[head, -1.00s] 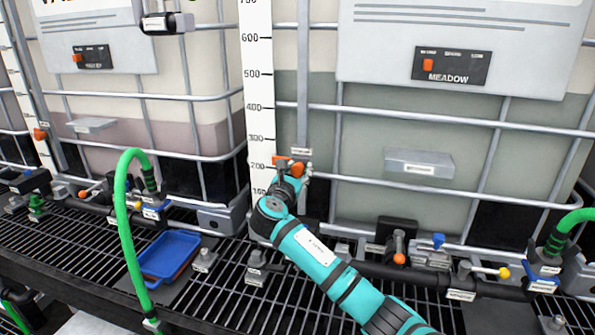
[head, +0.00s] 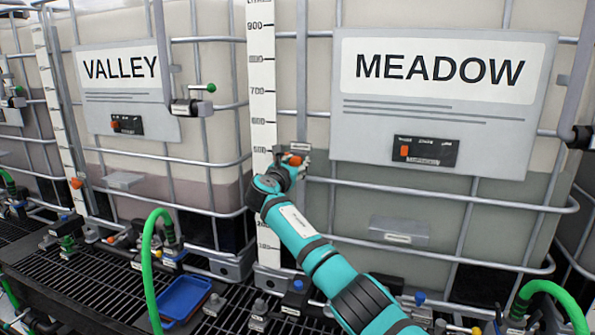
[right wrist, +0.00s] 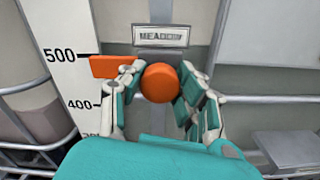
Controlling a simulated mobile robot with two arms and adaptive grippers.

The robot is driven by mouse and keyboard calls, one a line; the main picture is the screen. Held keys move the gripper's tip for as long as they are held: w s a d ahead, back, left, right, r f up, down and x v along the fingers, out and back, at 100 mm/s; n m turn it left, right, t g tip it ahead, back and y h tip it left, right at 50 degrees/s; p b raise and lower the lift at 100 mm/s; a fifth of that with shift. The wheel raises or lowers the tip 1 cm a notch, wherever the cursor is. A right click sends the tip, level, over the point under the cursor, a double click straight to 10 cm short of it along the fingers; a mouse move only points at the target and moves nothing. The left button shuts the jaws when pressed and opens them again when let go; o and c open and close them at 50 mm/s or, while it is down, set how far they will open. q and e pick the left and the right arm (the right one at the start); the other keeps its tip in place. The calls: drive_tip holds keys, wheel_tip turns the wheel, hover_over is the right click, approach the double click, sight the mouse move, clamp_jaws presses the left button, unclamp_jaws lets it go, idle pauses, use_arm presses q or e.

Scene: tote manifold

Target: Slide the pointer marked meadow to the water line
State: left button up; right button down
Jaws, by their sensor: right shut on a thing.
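The meadow tank's orange pointer (head: 295,160) is on the white scale (head: 262,100) at the tank's left edge. My right gripper (head: 298,168) is shut on it. In the right wrist view, my right gripper's fingers (right wrist: 160,92) stand either side of the round orange knob (right wrist: 160,82). The pointer's flat orange tip (right wrist: 115,66) lies on the scale slightly below the 500 mark. A label above the knob reads MEADOW (right wrist: 160,36). The grey-green liquid in the meadow tank (head: 340,195) meets the pale upper part near the 500 level. My left gripper is out of view.
The valley tank (head: 120,85) stands to the left with its own scale and orange pointer (head: 76,183). Grey cage bars cross both tanks. Below are green hoses (head: 150,265), small valves and a blue tray (head: 183,298) on a black grating. Space before the meadow panel is clear.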

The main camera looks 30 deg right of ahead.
drive_tip(key=shift+r, duration=0.55)
drive_tip(key=c, duration=1.4)
unclamp_jaws()
drive_tip(key=o, duration=0.5)
drive_tip(key=shift+s+f, duration=0.1)
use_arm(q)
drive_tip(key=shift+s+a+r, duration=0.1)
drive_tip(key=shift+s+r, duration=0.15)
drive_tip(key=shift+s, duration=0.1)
use_arm(e)
drive_tip(key=v, duration=1.2)
